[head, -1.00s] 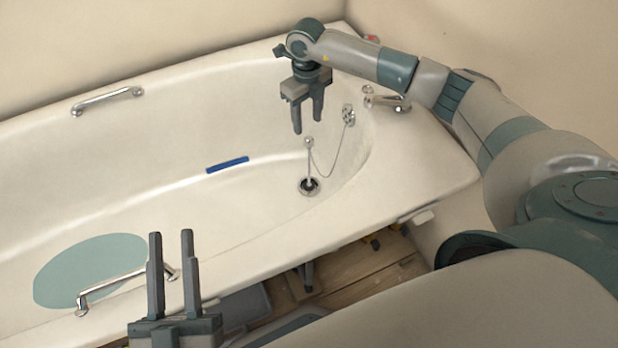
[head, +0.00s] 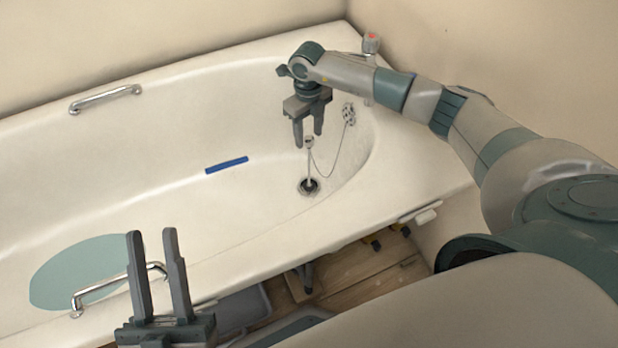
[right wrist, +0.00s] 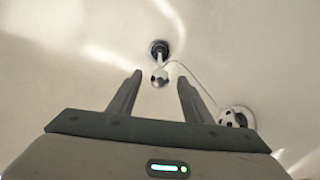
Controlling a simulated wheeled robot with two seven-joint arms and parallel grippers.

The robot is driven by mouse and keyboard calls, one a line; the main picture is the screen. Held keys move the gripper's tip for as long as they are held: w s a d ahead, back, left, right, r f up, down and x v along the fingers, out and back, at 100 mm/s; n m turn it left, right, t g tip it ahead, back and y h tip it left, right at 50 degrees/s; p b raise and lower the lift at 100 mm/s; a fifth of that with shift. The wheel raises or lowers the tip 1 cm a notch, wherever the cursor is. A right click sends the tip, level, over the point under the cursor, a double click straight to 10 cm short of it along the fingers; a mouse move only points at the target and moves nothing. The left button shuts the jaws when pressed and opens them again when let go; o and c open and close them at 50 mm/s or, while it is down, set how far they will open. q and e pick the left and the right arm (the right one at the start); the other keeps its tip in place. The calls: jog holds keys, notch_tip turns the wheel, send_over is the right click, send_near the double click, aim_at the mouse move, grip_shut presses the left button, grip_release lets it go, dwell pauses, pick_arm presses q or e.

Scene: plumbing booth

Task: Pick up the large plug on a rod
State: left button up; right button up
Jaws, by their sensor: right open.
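The plug on a rod (head: 309,165) stands upright at the drain of the white bathtub, with a small knob at the rod's top and a chain running to the overflow plate (head: 348,113). In the right wrist view, the rod's knob (right wrist: 159,79) shows ahead, between and beyond the fingertips. The drain (right wrist: 158,46) lies beyond it. My right gripper (head: 309,139) is open and empty, pointing down with its fingertips close to the knob's height. My left gripper (head: 152,236) is open and empty at the lower left, over the tub's near rim.
The bathtub (head: 190,92) has a grab rail (head: 105,99) on its far side and another (head: 120,284) on the near side. A blue strip (head: 227,165) and a teal mat (head: 78,272) lie inside. A tap (head: 370,46) stands behind my right arm.

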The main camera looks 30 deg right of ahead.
notch_tip(320, 180, down, 2)
jog(key=shift+f, duration=0.15)
dwell(0.4)
grip_shut()
